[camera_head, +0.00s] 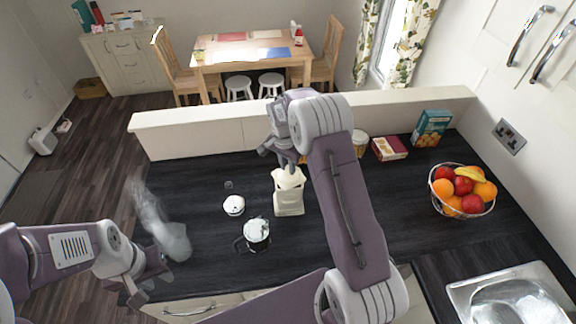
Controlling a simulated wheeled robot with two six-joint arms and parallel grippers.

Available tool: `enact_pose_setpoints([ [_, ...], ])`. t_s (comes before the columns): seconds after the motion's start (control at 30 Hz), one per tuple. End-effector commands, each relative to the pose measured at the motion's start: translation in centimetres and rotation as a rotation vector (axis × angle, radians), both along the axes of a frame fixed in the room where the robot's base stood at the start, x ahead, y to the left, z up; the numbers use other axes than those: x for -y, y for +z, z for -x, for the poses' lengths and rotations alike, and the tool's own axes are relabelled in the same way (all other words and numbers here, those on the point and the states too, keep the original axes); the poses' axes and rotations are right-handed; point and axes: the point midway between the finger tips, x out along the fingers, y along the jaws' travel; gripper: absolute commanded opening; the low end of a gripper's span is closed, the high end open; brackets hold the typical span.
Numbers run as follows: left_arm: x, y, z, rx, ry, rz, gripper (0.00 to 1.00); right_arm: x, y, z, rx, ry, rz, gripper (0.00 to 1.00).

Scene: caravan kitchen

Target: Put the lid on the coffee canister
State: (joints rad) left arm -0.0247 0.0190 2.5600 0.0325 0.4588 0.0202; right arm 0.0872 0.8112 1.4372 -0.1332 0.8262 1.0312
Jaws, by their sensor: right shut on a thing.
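My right gripper (279,151) is over the back of the dark counter, behind the cream container, and shut. A small brown edge (301,159) shows beside its fingers; it looks like the lid, mostly hidden by the gripper. A pale, brown-topped canister (359,144) stands at the back beside my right arm, partly hidden; I cannot tell if it is the coffee canister. A cream container (289,193) with an uneven top stands upright in front of the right gripper. My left gripper (154,284) is low at the counter's left front, apparently open and empty.
A steaming grey vessel (177,242) stands near my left gripper. A white pot (234,205), a dark-handled mug (257,236) and a small glass (228,185) stand mid-counter. A fruit basket (462,208), boxes (389,148) and a sink (510,290) are at right. A low wall (210,136) bounds the back.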

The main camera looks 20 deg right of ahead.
Motion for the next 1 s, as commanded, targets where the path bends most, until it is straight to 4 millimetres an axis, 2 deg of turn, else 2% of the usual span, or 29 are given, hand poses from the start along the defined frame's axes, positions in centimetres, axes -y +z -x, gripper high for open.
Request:
enact_pose_setpoints([
  [0.33, 0.0, -0.6, 0.0, 0.000, 0.000, 0.000, 0.32, 0.0, -0.8, 0.0, 0.000, 0.000, 0.000, 0.00],
  [0.37, 0.0, -0.5, 0.0, 0.000, 0.000, 0.000, 0.32, 0.0, -0.7, 0.0, 0.000, 0.000, 0.000, 0.27],
  [0.4, 0.0, -0.5, 0.0, 0.000, 0.000, 0.000, 0.32, 0.0, -0.7, 0.0, 0.000, 0.000, 0.000, 0.31],
  [0.73, 0.0, -0.3, 0.0, 0.000, 0.000, 0.000, 0.32, 0.0, -0.5, 0.0, 0.000, 0.000, 0.000, 0.31],
  [1.0, 0.0, 1.6, 0.0, 0.000, 0.000, 0.000, 0.32, -0.2, 2.0, 0.1, 0.001, 0.000, 0.000, 0.31],
])
